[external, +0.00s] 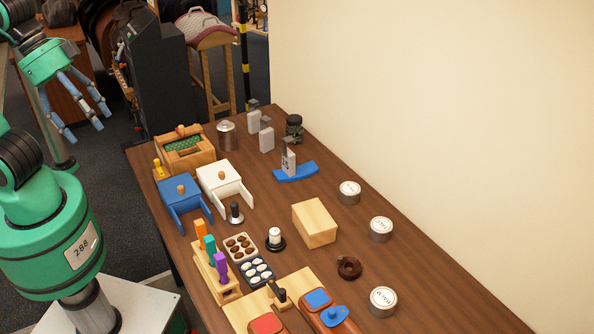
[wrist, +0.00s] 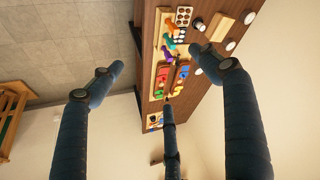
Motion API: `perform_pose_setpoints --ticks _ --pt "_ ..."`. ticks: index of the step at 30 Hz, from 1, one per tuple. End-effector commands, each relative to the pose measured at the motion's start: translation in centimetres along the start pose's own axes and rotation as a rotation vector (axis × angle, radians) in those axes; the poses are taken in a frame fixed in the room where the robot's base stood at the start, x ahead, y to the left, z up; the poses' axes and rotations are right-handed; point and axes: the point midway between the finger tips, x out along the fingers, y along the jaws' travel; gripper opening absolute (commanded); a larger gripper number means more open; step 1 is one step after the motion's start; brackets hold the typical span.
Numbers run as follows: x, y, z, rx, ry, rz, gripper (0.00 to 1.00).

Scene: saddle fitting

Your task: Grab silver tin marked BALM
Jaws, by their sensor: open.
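Three round silver tins with pale, lettered lids stand along the wall side of the table in the external view: a far tin (external: 349,191), a middle tin (external: 381,229) and a near tin (external: 383,301). The near lid seems to read BALM; the other two labels are too small to read surely. Pale round lids also show at the table's edge in the wrist view (wrist: 230,44). My gripper (external: 88,122) is open and empty, raised off the table's left side, far from the tins. Its spread fingers fill much of the wrist view (wrist: 158,75).
A wooden block (external: 314,223) and a brown ring (external: 349,267) lie near the tins. Blue (external: 180,194) and white boxes, an egg-like tray (external: 257,270) and coloured-handled tools crowd the left side. A taller silver canister (external: 227,134) stands at the back. The wall borders the right.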

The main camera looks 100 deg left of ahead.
Motion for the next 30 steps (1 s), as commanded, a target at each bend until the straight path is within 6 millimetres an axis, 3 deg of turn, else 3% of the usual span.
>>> perform_pose_setpoints --ticks 8,17,30 --pt "0.0 0.1 -7.1 -0.031 -0.034 -0.005 0.77" --pt "1.5 0.1 -14.7 -0.066 -0.068 -0.011 0.77" --pt "6.0 0.3 -25.0 -0.116 -0.117 -0.022 0.77"
